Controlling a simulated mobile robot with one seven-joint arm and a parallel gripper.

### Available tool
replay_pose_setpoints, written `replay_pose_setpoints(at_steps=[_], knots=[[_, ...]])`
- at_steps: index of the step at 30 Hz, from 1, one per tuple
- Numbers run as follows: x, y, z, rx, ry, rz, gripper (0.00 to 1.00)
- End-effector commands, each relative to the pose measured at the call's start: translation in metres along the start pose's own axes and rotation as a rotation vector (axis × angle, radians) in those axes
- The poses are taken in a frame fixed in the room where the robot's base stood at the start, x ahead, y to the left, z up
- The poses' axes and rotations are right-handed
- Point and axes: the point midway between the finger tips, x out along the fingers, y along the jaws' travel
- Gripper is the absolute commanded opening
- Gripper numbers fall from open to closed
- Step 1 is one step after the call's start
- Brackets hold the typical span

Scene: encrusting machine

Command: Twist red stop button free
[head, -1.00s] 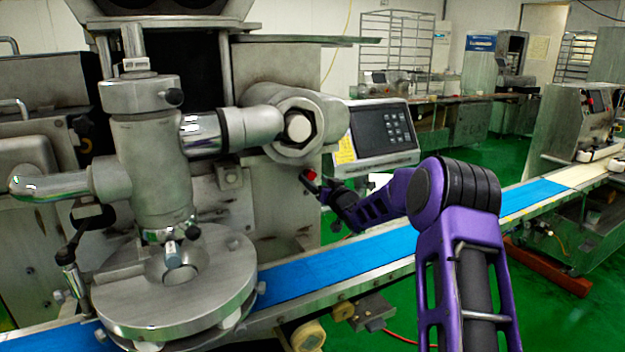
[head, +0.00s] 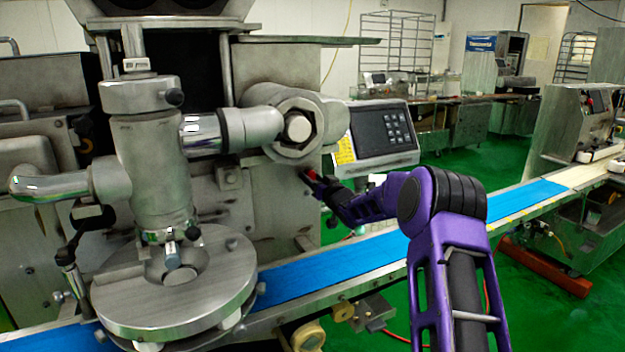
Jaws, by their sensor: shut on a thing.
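The red stop button (head: 308,173) is on the right part of the machine's metal front, below the large hex-nut fitting, in the head view. Only a small red patch of it shows. My gripper (head: 312,178) is at the button, with its dark fingers shut on it. The fingers hide most of the button, and its exact turn cannot be told. My purple arm reaches in from the lower right.
The grey control panel (head: 382,130) with a keypad stands just above and right of my gripper. The blue conveyor belt (head: 335,268) runs below my arm. The steel pipe assembly (head: 150,160) and round plate (head: 175,300) fill the left.

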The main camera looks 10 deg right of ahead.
Motion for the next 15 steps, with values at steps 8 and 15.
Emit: replay_pose_setpoints(at_steps=[8, 15], knots=[[-0.0001, 0.0000, -0.0004, 0.013, 0.000, 0.000, 0.00], [-0.0001, -0.0003, -0.0017, 0.111, 0.000, 0.000, 0.00]])
